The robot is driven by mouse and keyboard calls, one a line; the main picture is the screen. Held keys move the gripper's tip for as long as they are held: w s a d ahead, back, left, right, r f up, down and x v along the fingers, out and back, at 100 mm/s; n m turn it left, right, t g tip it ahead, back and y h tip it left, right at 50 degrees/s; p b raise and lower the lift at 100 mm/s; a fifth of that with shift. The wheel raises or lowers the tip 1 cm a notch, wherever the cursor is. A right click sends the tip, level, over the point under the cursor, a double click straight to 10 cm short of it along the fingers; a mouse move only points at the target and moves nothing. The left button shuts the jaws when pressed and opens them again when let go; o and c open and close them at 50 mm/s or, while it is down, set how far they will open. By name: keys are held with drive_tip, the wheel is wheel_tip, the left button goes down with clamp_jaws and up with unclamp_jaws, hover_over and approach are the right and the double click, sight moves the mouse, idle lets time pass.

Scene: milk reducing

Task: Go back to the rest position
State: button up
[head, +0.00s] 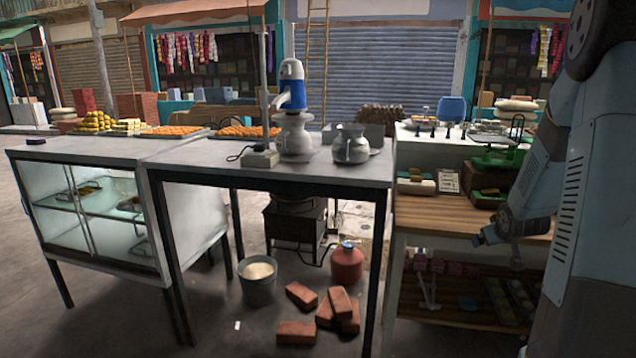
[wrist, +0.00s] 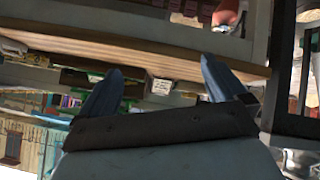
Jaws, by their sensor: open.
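My arm runs down the right side of the head view, folded close to my body. In the wrist view my gripper (wrist: 155,88) shows two blue-grey fingers spread well apart, with nothing between them. It is open and empty. The wrist picture is turned over, with a wooden shelf edge (wrist: 130,45) beyond the fingers. In the head view the fingertips are not clearly visible. A pot (head: 352,145) and another pot with a blue and white device (head: 292,85) on it stand on the grey table (head: 320,168).
A wooden counter (head: 445,212) with a green scale (head: 498,155) stands at right, close to my arm. A glass display case (head: 95,215) is at left. A bucket (head: 258,282), red gas cylinder (head: 347,264) and several bricks (head: 297,331) lie under and before the table. Floor at left is clear.

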drive_tip(key=s+a+r, duration=0.5)
drive_tip(key=a+r, duration=0.2)
drive_tip(key=r, duration=0.1)
drive_tip(key=s+a+r+g+y, duration=0.1)
drive_tip(key=s+a+r, duration=0.2)
drive_tip(key=s+a, duration=0.3)
drive_tip(key=s+a+r+g+y, duration=0.1)
drive_tip(key=s+a+r, duration=0.3)
drive_tip(key=s, duration=0.7)
drive_tip(key=s+a+r+m+g+y, duration=0.1)
drive_tip(key=s+a+r, duration=0.2)
drive_tip(key=s+a, duration=0.5)
drive_tip(key=shift+s+a+r, duration=0.15)
drive_tip(key=shift+s+a, duration=0.15)
drive_tip(key=shift+s, duration=0.25)
